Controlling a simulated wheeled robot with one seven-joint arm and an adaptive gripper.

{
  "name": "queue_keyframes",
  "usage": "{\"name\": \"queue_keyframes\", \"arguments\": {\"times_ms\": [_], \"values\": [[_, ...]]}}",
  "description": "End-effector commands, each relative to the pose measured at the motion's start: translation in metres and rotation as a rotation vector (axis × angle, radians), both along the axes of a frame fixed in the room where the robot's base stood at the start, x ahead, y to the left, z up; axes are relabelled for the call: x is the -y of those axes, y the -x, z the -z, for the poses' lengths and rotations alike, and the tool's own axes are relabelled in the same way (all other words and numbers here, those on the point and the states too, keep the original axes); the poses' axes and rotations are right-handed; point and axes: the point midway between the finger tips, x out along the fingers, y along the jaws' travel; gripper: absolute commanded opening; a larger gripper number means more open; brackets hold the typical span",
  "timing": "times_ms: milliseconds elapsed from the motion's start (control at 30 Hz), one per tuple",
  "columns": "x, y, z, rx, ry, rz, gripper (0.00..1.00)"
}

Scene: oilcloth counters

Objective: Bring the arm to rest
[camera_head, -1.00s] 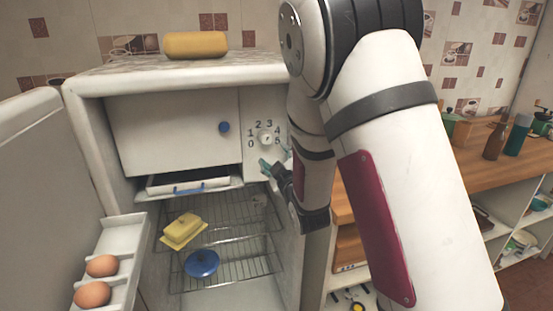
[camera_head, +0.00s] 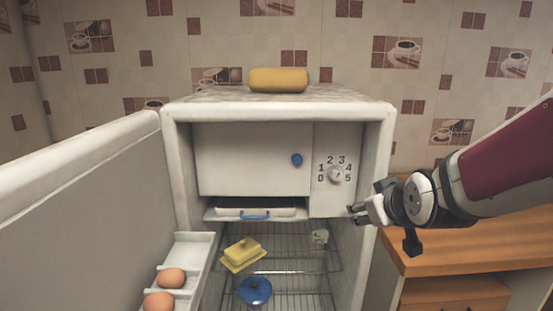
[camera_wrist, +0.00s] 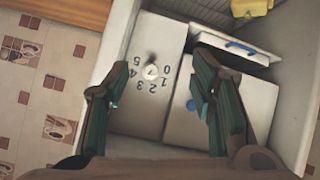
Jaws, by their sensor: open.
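My gripper (camera_head: 362,211) is at the right front edge of the open fridge (camera_head: 385,150), level with the lower part of the dial panel. Its fingers point left and are spread, with nothing between them. In the wrist view my gripper (camera_wrist: 160,100) shows two separated dark fingers. The numbered dial (camera_wrist: 151,72) and the freezer door with its blue knob (camera_wrist: 191,105) lie beyond them. I cannot tell from these views whether a finger touches the fridge. My arm reaches in from the right side of the head view.
The fridge door (camera_head: 80,200) stands open at left, with eggs (camera_head: 172,278) in its rack. A yellow butter dish (camera_head: 243,254) and a blue lidded pot (camera_head: 255,291) sit on wire shelves. A yellow loaf-shaped thing (camera_head: 278,79) lies on top. A wooden counter (camera_head: 480,245) is at right.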

Motion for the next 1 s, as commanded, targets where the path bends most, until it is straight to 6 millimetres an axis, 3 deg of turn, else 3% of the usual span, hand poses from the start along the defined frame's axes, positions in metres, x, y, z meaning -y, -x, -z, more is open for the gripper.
{"name": "queue_keyframes", "arguments": {"times_ms": [100, 400, 533, 700, 767, 867, 1000], "values": [[-0.002, 0.05, -0.009, -0.113, -0.065, 0.032, 0.51], [-0.006, 0.192, -0.011, -0.417, -0.166, 0.146, 0.51], [-0.006, 0.24, -0.008, -0.514, -0.181, 0.196, 0.51], [-0.007, 0.272, -0.005, -0.58, -0.187, 0.234, 0.51], [-0.007, 0.276, -0.005, -0.588, -0.187, 0.239, 0.51], [-0.007, 0.277, -0.004, -0.593, -0.188, 0.24, 0.33], [-0.007, 0.276, -0.004, -0.592, -0.187, 0.239, 0.33]]}}
